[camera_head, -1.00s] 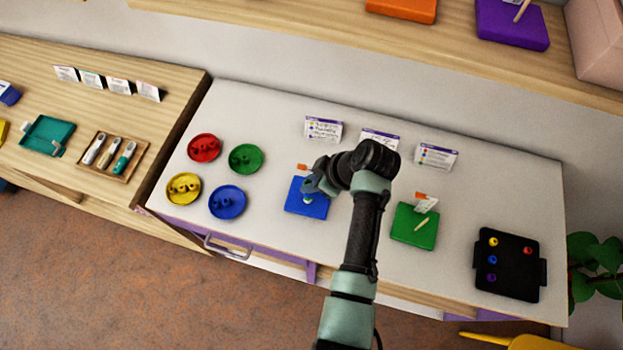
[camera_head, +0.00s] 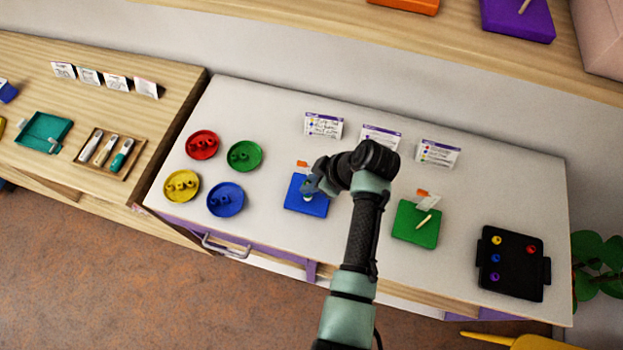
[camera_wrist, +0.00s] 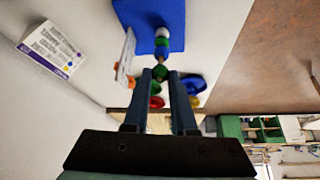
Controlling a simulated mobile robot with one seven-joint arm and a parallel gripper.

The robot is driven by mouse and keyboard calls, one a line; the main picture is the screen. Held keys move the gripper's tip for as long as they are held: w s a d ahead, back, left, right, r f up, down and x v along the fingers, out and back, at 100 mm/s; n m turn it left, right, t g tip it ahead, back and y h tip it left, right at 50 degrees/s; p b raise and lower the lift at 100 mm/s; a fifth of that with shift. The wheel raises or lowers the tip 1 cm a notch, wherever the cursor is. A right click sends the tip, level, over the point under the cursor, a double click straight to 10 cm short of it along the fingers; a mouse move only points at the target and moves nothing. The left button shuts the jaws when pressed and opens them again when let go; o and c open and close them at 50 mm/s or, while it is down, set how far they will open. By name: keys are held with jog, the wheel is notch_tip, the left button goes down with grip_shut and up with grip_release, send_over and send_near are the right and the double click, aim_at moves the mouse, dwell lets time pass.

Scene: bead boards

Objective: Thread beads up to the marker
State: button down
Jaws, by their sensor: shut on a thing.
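The blue board (camera_head: 318,209) lies flat on the white table, and its near part shows at the top of the wrist view (camera_wrist: 172,14). I cannot tell whether the peg passes through the held bead. An orange marker (camera_head: 302,164) shows at the board's far edge. In the head view my gripper (camera_head: 311,188) covers part of the board.
Red (camera_head: 202,145), green (camera_head: 245,156), yellow (camera_head: 182,187) and blue (camera_head: 225,200) dishes with beads stand to the left. A green board (camera_head: 416,233) with a peg and a black tray (camera_head: 511,277) with several beads lie to the right. Cards (camera_head: 323,125) stand behind.

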jog(key=shift+f, duration=0.15)
jog(key=c, duration=0.6)
grip_release()
jog(key=shift+c, duration=0.2)
jog(key=b+v, duration=0.2)
jog(key=v, duration=1.1)
